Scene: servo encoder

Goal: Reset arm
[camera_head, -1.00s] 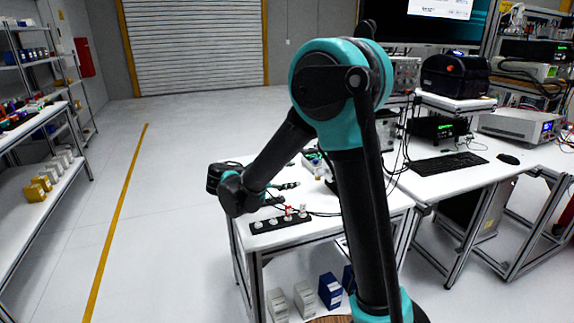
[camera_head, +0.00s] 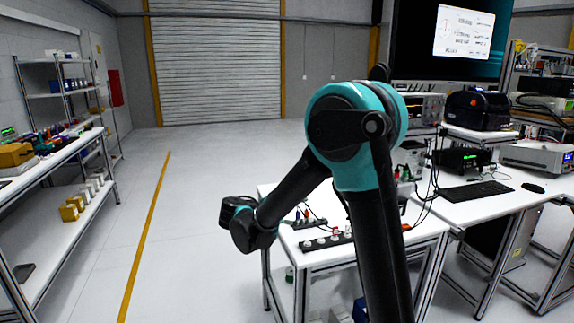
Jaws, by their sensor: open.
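My arm rises from the bottom right of the middle, with a teal and black elbow (camera_head: 350,125), and bends down to the left. Its black end with my gripper (camera_head: 238,206) hangs in the air at the left edge of the white worktable (camera_head: 310,262). My gripper is open; its fingertips are hard to make out from behind, and I see nothing held. A black strip with several small round pieces (camera_head: 326,242) lies on the worktable to the right of the arm's end.
A white bench with a keyboard (camera_head: 474,191), a black device (camera_head: 478,113) and a monitor (camera_head: 455,35) stands at the right. Shelves (camera_head: 60,165) line the left side. The floor (camera_head: 200,165) between the left shelves and the worktable is clear up to the roller door.

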